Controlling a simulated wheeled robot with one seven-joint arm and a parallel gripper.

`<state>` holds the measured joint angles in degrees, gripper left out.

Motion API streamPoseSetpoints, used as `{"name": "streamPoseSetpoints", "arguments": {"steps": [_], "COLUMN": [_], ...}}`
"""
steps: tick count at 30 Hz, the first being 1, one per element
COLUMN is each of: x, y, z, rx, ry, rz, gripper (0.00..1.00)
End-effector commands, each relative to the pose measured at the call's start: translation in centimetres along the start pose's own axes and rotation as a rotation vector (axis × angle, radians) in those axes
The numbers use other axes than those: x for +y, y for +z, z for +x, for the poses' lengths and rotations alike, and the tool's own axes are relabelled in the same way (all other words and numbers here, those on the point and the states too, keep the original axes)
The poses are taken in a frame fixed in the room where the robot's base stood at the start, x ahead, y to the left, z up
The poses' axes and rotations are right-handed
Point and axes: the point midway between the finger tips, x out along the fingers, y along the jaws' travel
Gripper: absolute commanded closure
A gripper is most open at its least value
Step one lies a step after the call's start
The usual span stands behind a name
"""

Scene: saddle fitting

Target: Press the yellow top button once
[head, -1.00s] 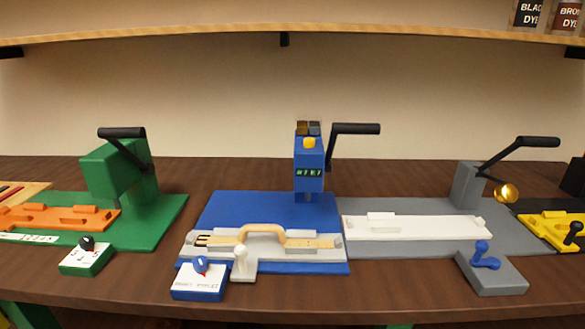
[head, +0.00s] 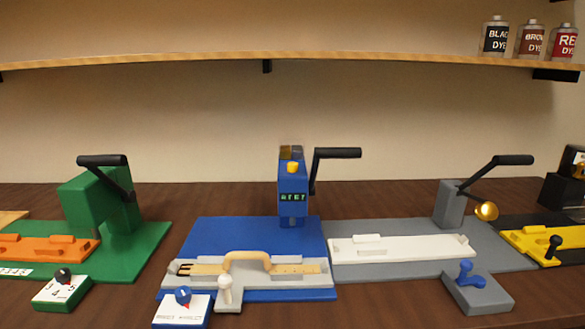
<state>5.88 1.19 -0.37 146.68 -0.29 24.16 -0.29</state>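The yellow top button (head: 292,167) sits on the upper front of the blue press (head: 291,205) in the middle of the head view. Below it is a small dark display with green characters, too small to read surely. A black lever (head: 335,154) sticks out to the right of the press head. The press stands at the back of a blue base plate (head: 215,237). My gripper is not in view, and nothing touches the button.
In front of the press are a grey fixture with a tan handled piece (head: 247,261) and a selector box (head: 182,310). A green station (head: 100,210) stands left, grey (head: 451,204) and yellow (head: 550,238) stations right. A shelf (head: 200,61) with dye bottles runs above.

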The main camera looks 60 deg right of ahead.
Motion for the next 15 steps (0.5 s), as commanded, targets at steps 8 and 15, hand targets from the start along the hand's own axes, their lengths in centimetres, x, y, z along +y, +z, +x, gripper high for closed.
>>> {"name": "streamPoseSetpoints", "arguments": {"steps": [8,15], "x": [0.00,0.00], "y": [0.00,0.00], "z": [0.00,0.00], "rx": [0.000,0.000], "ry": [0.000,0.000], "rz": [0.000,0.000], "gripper": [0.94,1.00]}}
